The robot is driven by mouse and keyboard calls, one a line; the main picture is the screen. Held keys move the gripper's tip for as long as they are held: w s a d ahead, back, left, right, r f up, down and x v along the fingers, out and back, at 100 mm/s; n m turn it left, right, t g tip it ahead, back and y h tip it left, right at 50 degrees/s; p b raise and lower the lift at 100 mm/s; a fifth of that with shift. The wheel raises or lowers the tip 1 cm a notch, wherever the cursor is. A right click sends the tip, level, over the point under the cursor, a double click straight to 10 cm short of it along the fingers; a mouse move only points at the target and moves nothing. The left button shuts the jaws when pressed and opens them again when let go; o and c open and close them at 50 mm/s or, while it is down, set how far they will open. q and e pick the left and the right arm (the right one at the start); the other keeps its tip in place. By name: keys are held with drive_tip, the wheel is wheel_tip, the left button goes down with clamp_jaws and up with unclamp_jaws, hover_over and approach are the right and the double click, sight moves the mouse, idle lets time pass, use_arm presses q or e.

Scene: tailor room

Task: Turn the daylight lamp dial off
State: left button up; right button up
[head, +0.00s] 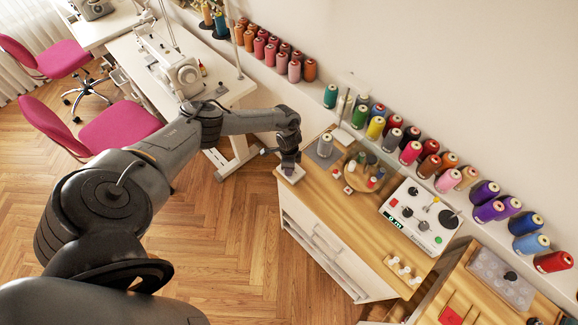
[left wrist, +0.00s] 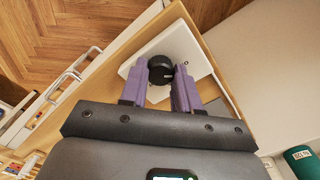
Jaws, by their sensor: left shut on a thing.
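The dial (left wrist: 161,70) is a round black knob on a white box (left wrist: 184,43), seen in the left wrist view. The white box also shows in the head view (head: 291,176), at the left corner of the wooden cabinet top. My left gripper (head: 289,166) points down over it, and its fingers hide the knob there. In the left wrist view the purple fingers of the left gripper (left wrist: 162,74) are shut on the dial, one on each side. I cannot see any mark showing the dial's setting. My right gripper is not in view.
Thread cones line the wall ledge. Sewing tables and pink chairs (head: 118,128) stand left; floor between is clear.

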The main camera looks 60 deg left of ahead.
use_arm(q)
drive_tip(key=shift+r, duration=0.1)
drive_tip(key=o, duration=1.1)
drive_tip(key=shift+c, duration=0.2)
wheel_tip(320, 180, up, 11)
drive_tip(key=p, duration=0.1)
